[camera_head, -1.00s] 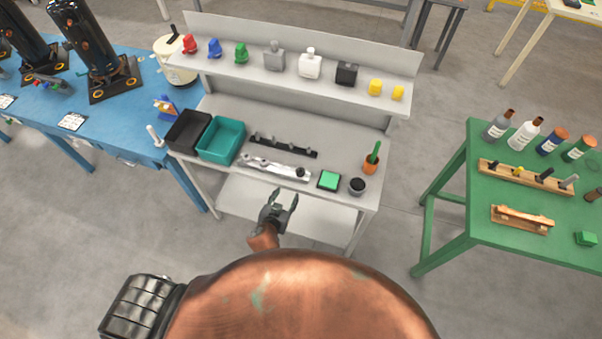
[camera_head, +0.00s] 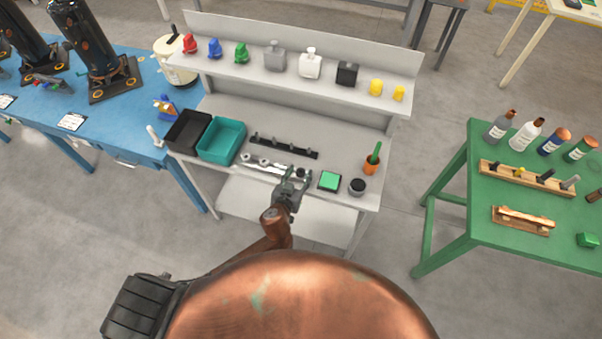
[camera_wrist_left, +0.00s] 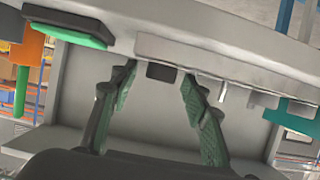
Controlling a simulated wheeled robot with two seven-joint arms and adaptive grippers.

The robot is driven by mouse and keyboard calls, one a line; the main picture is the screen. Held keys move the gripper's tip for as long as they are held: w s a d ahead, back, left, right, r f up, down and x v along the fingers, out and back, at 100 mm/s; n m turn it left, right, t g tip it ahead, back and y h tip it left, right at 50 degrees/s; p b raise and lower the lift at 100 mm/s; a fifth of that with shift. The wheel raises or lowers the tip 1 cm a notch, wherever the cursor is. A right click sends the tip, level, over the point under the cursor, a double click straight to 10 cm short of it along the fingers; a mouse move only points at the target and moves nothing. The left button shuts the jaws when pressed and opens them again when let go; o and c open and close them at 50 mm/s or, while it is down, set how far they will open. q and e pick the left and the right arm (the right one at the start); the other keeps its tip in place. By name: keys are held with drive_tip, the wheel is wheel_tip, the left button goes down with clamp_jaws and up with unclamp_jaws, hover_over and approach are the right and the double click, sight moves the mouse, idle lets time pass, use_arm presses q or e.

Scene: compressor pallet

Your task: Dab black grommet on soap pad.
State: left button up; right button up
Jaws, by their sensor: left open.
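The black grommet (camera_head: 301,172) sits at the right end of a silver rail (camera_head: 262,165) on the grey bench, partly covered by my left gripper in the head view. The soap pad, a green pad in a dark tray (camera_head: 329,181), lies just right of the rail. My left gripper (camera_head: 293,175) is open at the bench's front edge. In the left wrist view, the dark grommet (camera_wrist_left: 161,71) shows between the spread fingers (camera_wrist_left: 158,74), with no finger visibly touching it. The green pad (camera_wrist_left: 70,33) is at upper left there. My right gripper is not in view.
A round dark-topped pot (camera_head: 357,186) and an orange cup (camera_head: 370,166) stand right of the pad. A black rail (camera_head: 284,147) lies behind the silver one. Teal (camera_head: 221,140) and black (camera_head: 188,131) bins stand left.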

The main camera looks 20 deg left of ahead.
use_arm(q)
drive_tip(key=c, duration=1)
drive_tip(key=shift+o, duration=0.2)
